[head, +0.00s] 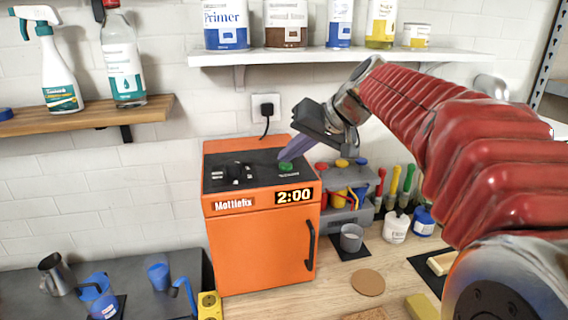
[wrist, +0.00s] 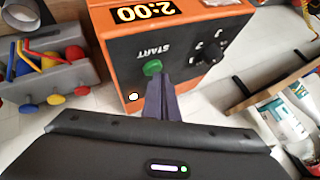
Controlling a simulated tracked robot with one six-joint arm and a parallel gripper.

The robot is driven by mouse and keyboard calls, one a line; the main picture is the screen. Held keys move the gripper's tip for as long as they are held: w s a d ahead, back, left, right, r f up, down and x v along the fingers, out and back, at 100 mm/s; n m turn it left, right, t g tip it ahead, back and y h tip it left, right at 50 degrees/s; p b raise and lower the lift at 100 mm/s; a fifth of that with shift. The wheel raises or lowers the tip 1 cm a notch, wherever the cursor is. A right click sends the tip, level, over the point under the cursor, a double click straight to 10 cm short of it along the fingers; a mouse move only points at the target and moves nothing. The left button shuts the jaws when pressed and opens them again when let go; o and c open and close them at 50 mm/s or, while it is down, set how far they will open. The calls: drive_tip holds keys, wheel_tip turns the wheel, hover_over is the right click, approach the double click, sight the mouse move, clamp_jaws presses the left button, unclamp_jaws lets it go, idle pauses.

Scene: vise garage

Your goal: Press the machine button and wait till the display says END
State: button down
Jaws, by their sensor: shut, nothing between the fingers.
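The machine (head: 262,245) is an orange box labelled Mottiefix with a black top panel, standing on the bench. Its display (head: 294,196) reads 2:00, and the display also shows in the wrist view (wrist: 146,12). The green button (head: 285,168) sits on the top panel; in the wrist view it (wrist: 153,68) is beside the word START. My gripper (head: 283,158) is shut and empty, its purple fingers pointing down with their tips right at the button. In the wrist view the fingertips (wrist: 156,80) are at the button's edge; I cannot tell whether they touch it.
A grey tool holder (head: 345,208) with coloured handles stands right of the machine. A grey cup (head: 351,237) is in front of it. A shelf of cans (head: 335,56) hangs above, and a wooden shelf (head: 85,115) with bottles is at left.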

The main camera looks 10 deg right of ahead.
sight(290, 166)
idle(0.4)
drive_tip(key=shift+r, duration=0.8)
drive_tip(key=shift+r, duration=2.5)
drive_tip(key=s+a+f+n+g+h, duration=0.1)
drive_tip(key=s+f+h, duration=0.4)
drive_tip(key=s+f, duration=1.9)
drive_tip(key=s, duration=0.4)
drive_tip(key=shift+f+n+g, duration=0.4)
idle(1.1)
